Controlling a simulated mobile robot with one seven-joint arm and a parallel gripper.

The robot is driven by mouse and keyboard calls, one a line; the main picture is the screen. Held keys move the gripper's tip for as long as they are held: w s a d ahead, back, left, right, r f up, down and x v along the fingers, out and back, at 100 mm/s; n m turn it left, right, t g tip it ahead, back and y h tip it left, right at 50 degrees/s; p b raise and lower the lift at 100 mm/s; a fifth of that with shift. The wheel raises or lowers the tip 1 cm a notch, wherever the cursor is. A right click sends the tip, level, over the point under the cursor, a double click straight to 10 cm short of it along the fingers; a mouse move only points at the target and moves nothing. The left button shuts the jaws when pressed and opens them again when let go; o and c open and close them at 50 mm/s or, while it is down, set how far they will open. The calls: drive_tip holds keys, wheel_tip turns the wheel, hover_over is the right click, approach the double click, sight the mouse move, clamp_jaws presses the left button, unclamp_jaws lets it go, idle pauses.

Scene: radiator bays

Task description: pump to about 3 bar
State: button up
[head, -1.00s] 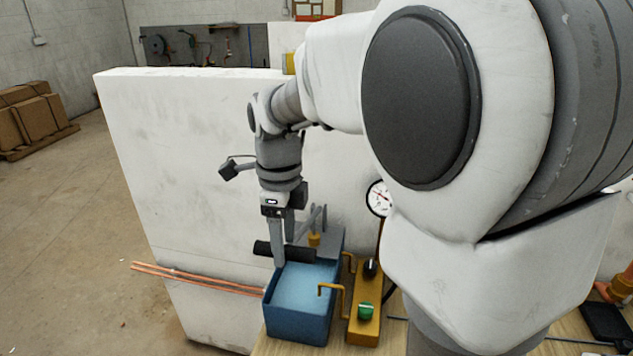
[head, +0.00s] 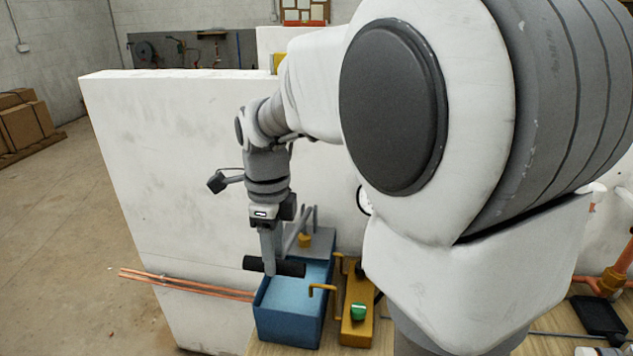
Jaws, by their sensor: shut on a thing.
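My gripper (head: 269,262) is shut on the black handle grip (head: 290,268) of the pump's grey lever (head: 294,236). The grip sits low, just above the blue pump tank (head: 287,330). The tank is open on top and light blue inside. The pressure gauge (head: 362,202) has a white dial, but my arm covers most of it, so its needle cannot be read. A yellow valve block (head: 352,300) with a green knob (head: 358,312) stands right of the tank.
A white wall panel (head: 170,170) stands behind the pump. Copper pipes (head: 190,286) run left from the tank. A black tray (head: 598,316) and copper pipework (head: 608,278) are at the right. Boxes (head: 25,122) lie far left.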

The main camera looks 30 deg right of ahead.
drive_tip(key=shift+d, duration=0.1)
drive_tip(key=f+b, duration=0.2)
drive_tip(key=b, duration=0.1)
drive_tip(key=f+t+h+b, duration=0.1)
drive_tip(key=f+b, duration=0.1)
drive_tip(key=b, duration=0.1)
drive_tip(key=s+a+f+t+b, duration=0.1)
drive_tip(key=f+b, duration=0.1)
drive_tip(key=shift+s+b, duration=0.1)
drive_tip(key=shift+b, duration=0.3)
drive_tip(key=shift+d, duration=0.1)
drive_tip(key=shift+d+r+p, duration=0.1)
drive_tip(key=shift+r+p, duration=0.4)
drive_tip(key=shift+r, duration=0.25)
drive_tip(key=shift+w+p, duration=0.2)
drive_tip(key=shift+p, duration=0.1)
idle(0.8)
